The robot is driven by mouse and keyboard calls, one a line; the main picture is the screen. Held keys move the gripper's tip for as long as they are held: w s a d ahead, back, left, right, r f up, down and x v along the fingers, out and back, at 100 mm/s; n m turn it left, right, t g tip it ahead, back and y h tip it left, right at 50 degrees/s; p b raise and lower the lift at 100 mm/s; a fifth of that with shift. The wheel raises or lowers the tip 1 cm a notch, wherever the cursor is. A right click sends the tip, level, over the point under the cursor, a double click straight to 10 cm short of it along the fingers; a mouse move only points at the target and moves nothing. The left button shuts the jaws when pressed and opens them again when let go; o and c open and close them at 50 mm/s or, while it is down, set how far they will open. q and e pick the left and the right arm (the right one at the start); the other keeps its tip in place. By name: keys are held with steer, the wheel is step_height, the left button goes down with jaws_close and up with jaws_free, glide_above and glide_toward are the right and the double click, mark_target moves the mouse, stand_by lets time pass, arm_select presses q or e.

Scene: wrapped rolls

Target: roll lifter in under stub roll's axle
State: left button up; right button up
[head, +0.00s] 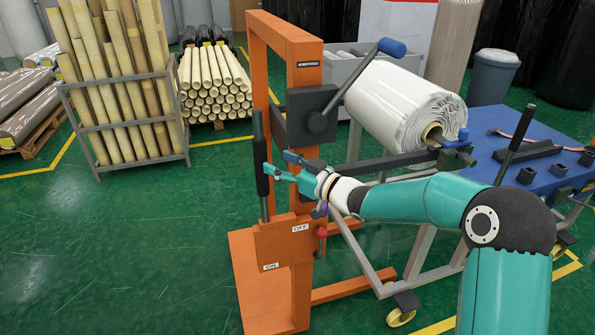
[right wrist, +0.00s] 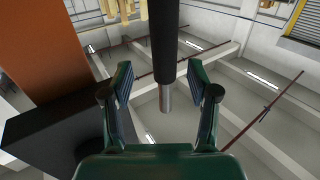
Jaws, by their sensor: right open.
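The orange lifter (head: 307,75) stands upright in the middle of the head view. A black-sleeved handle (head: 262,150) rises on its left side. A crank lever with a blue knob (head: 391,47) leans up to the right. Whether that arm touches the axle cannot be told. My right gripper (head: 273,160) is open at the handle. The right wrist view shows the handle (right wrist: 165,40) between the fingers, apart from both.
A blue-topped cart (head: 490,125) stands at right, next to a grey wheeled frame (head: 420,250). The orange box (head: 285,240) low on the lifter carries ON and OFF labels. A rack of yellow tubes (head: 120,75) stands back left.

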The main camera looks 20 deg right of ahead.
steer(key=v, duration=0.5)
steer(key=shift+s+d, duration=0.2)
steer(key=shift+s, duration=0.1)
steer(key=shift+a, duration=0.1)
steer(key=s+a+f+m+g, duration=0.2)
steer(key=a+f, duration=0.3)
steer(key=f, duration=0.6)
steer(key=s+a+f+m+g, duration=0.2)
steer(key=a+f, duration=0.3)
steer(key=f, duration=0.6)
steer(key=s+a+f+m+g+h, duration=0.1)
steer(key=s+a+f+g, duration=0.15)
steer(key=s+f, duration=0.4)
steer(key=s+a+f+m+g+h, duration=0.1)
steer(key=s+f+m+g+h, duration=0.15)
steer(key=s+f, duration=0.35)
steer(key=s+f+g, duration=0.3)
steer(key=s, duration=0.4)
steer(key=s+f+g, duration=0.3)
steer(key=s+f, duration=0.1)
steer(key=s, duration=0.4)
steer(key=shift+s+f+h, duration=0.15)
steer(key=shift+s+h, duration=0.15)
steer(key=shift+h, duration=0.05)
steer(key=shift+d+p, duration=0.1)
steer(key=shift+p, duration=0.2)
